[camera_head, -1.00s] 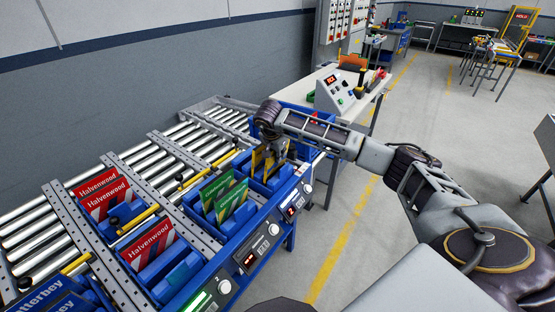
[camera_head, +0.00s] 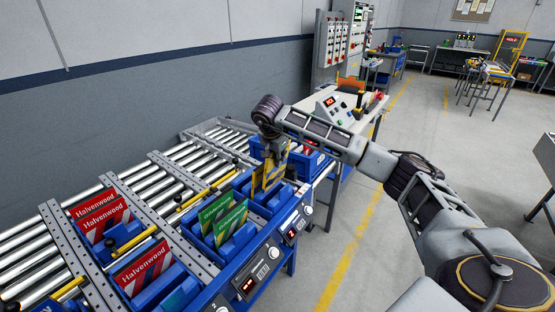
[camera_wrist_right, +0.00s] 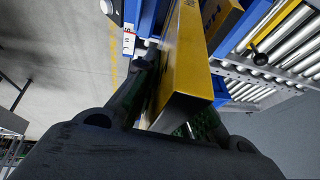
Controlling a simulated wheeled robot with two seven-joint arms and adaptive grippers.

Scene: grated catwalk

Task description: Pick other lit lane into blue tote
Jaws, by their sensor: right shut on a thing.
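My right gripper (camera_head: 272,152) is shut on a yellow packet (camera_head: 263,181) at the far part of the blue lane rack. The packet stands upright, its lower edge close to a blue lane; I cannot tell whether it touches. In the right wrist view the yellow packet (camera_wrist_right: 186,60) sits between the dark fingers (camera_wrist_right: 175,112), with another yellow packet (camera_wrist_right: 224,22) beside it. The lane display (camera_head: 291,234) near it shows a red digit; another display (camera_head: 248,285) is lit nearer to me. I cannot tell which blue container is the tote. My left gripper is out of view.
Green packets (camera_head: 222,220) and red Halvenwood packets (camera_head: 146,265) stand in nearer lanes. A roller conveyor (camera_head: 150,185) runs behind the rack along the wall. A white bench with a control box (camera_head: 335,108) stands beyond. The floor (camera_head: 350,225) to the right is open.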

